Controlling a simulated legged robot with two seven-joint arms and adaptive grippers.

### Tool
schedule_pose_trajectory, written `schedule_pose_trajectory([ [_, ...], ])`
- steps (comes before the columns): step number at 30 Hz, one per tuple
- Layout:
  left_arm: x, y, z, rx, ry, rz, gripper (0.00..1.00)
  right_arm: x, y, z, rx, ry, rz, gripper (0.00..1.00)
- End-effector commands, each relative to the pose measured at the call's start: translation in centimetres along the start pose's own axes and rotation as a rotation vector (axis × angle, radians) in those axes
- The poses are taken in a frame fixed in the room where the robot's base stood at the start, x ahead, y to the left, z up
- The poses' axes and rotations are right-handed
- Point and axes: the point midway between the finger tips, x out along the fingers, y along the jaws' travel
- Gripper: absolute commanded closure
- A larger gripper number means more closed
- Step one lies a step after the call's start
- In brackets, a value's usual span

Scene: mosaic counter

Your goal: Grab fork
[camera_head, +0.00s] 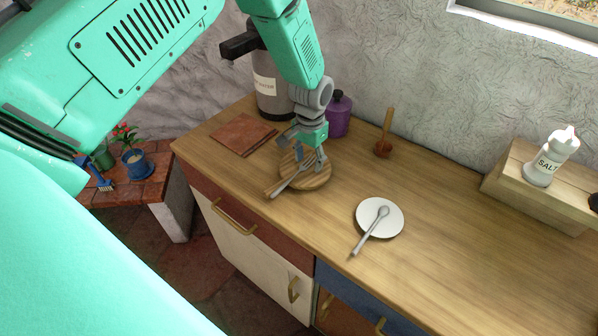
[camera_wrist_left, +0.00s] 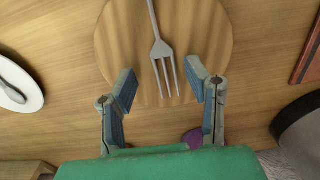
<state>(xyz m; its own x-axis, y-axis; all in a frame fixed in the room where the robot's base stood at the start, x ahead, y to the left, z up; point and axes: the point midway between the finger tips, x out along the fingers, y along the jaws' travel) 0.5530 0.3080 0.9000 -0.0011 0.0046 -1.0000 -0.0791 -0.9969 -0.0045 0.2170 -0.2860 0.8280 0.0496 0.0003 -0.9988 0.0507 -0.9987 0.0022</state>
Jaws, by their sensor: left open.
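A grey metal fork (camera_wrist_left: 162,50) lies on a round wooden board (camera_wrist_left: 215,40) on the counter. In the head view the fork (camera_head: 286,182) lies on the round board (camera_head: 318,181), with its handle toward the front edge. My left gripper (camera_head: 306,160) is above the board, near the tines. In the left wrist view the open fingers of my left gripper (camera_wrist_left: 162,92) are on either side of the tines, with gaps to both sides. I cannot tell the height between fingers and fork. My right gripper is not in view.
A white plate (camera_head: 369,222) with a spoon (camera_head: 372,230) lies to the right. A dark red tile (camera_head: 242,134), a large grey container (camera_head: 268,98), a purple jar (camera_head: 338,117) and a wooden pestle (camera_head: 387,125) stand around the board. The counter's right front (camera_head: 470,260) is clear.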

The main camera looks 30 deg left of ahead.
Motion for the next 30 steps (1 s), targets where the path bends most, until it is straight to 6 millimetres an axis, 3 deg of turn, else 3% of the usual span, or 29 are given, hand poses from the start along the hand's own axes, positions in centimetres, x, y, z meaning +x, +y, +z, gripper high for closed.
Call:
schedule_pose_trajectory([
  [8,0.5,0.0,0.1,-0.001,0.000,-0.001,0.57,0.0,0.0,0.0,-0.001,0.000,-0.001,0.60],
  [12,0.5,0.1,0.1,-0.001,-0.001,-0.001,1.00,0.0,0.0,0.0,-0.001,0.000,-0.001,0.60],
  [23,0.3,0.1,0.0,-0.001,-0.001,0.000,1.00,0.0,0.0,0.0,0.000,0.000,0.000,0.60],
  [30,-3.4,0.1,-0.1,-0.001,0.005,-0.001,1.00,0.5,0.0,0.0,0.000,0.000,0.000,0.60],
])
